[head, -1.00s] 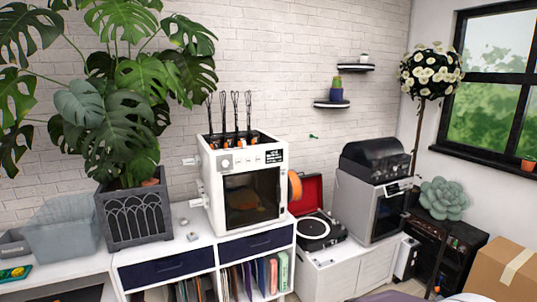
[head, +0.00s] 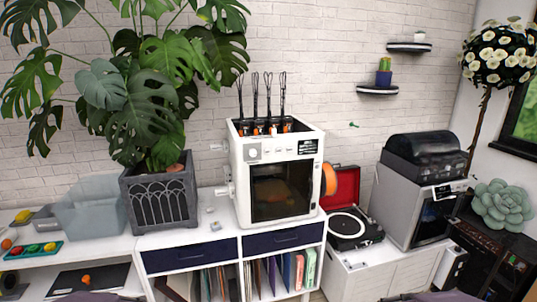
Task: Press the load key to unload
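A white 3D printer (head: 240,185) stands on the white shelf unit in the middle of the head view. Its upper front strip carries a round knob (head: 253,153), a few small marks or keys and a dark display (head: 307,146). Lettering on the keys is too small to read, so I cannot tell which is the load key. Several black feeders with orange parts stand up from its top. An orange spool (head: 330,180) is on its right side. A second, grey printer (head: 402,210) with a dark cover and small panel (head: 442,191) stands further right.
A potted monstera (head: 160,200) stands left of the white printer, beside a translucent bin (head: 90,215). A red-lidded turntable (head: 348,226) sits between the two printers. A small grey object (head: 215,226) lies on the shelf top (head: 190,235). Wall shelves hang at upper right.

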